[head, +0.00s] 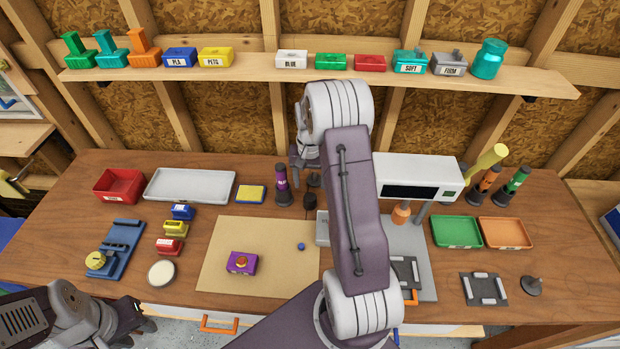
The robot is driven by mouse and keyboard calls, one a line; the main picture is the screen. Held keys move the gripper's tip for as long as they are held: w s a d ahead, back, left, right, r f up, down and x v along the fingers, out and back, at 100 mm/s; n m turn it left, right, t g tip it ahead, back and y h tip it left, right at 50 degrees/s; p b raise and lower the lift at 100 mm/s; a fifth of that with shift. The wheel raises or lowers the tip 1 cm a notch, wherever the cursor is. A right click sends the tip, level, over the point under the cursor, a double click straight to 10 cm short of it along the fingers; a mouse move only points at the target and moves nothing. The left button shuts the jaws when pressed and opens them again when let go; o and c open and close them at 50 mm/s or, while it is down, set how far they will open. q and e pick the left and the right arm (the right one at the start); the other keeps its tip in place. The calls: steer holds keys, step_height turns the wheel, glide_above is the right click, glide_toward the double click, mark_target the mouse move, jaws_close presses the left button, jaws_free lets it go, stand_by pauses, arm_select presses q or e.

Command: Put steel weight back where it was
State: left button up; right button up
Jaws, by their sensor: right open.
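A grey disc with a knob on top (532,286) sits on the bench at the right, beside a dark square plate; it looks like a steel weight. A similar small dark grey piece (315,180) shows near the back of the bench, partly hidden by my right arm. I cannot tell for sure which is the steel weight. My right gripper (304,178) is open and points down by that piece, behind a short black cylinder; contact cannot be made out. My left gripper (142,326) hangs at the front left bench edge, far from both; its jaws are unclear.
A purple-topped bottle (282,186) stands close left of my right gripper. A white-headed machine (416,175) stands to the right, partly behind my arm. A tan mat (225,273) holds a purple box (242,263) and a blue ball (301,246). Green (457,244) and orange (505,245) trays lie right.

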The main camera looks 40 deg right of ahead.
steer(key=s+a+r+n, duration=0.2)
steer(key=s+a, duration=0.1)
steer(key=a, duration=0.3)
steer(key=s+a+r+n, duration=0.2)
steer(key=a, duration=0.3)
steer(key=s+a+f+n+t+b, duration=0.1)
steer(key=s+a+f+n+b, duration=0.1)
steer(key=s+a, duration=0.5)
steer(key=shift+s+a+f+n, duration=0.15)
steer(key=shift+s+n, duration=0.75)
steer(key=shift+s, duration=0.25)
